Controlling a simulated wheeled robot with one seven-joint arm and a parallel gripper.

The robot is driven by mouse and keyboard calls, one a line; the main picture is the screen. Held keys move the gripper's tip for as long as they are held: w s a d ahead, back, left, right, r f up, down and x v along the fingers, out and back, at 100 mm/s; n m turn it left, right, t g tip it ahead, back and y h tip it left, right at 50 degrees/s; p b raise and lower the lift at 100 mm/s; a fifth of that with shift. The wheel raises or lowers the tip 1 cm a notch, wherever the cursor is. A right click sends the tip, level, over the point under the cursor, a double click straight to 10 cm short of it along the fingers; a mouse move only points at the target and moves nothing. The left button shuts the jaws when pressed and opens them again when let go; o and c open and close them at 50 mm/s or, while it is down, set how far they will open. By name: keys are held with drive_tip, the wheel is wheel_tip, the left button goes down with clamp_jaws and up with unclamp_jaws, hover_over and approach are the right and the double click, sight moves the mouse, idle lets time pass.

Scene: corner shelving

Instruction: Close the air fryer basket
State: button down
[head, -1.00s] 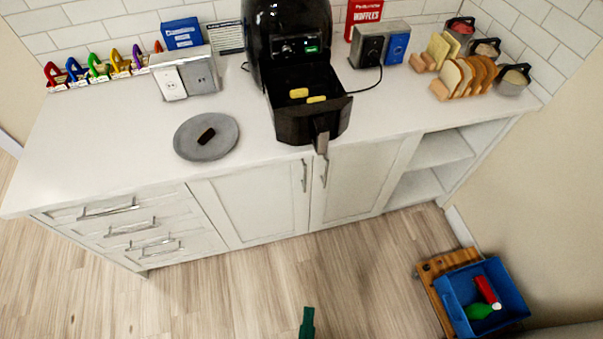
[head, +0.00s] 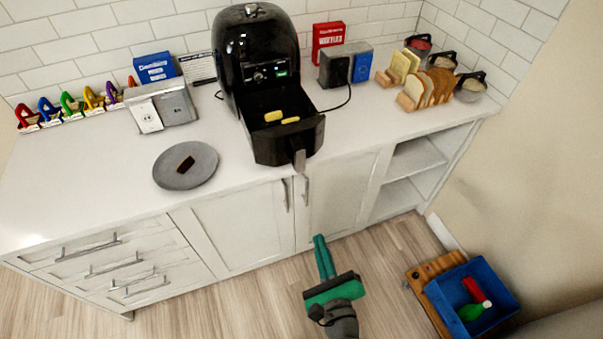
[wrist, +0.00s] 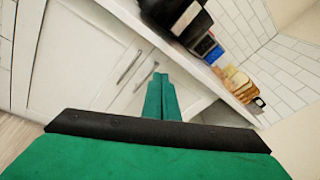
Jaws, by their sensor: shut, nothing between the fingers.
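The black air fryer (head: 256,45) stands at the back of the white counter, with a small green display lit. Its basket (head: 287,142) is pulled out toward the front, with two yellow pieces of food (head: 281,117) inside. The basket handle (head: 300,162) sticks out over the counter's front edge. My green gripper (head: 319,239) is shut and empty, in front of the cabinet doors and below the handle, apart from it. In the wrist view my gripper (wrist: 158,78) points at the cabinet doors, and the dark fryer (wrist: 172,15) is partly cut off at the top.
A grey plate (head: 203,172) with a dark brown piece lies left of the basket. Bread in wooden racks (head: 427,90) stands at the right. A blue bin (head: 452,289) sits on the floor at right.

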drive_tip(key=w+r+m+t+y, duration=0.1)
drive_tip(key=w+r+m+y, duration=0.25)
drive_tip(key=r, duration=0.35)
approach(297, 164)
drive_tip(key=shift+m, duration=0.35)
drive_tip(key=x, duration=0.6)
drive_tip(key=shift+w+a, duration=0.15)
drive_tip(key=shift+w, duration=0.05)
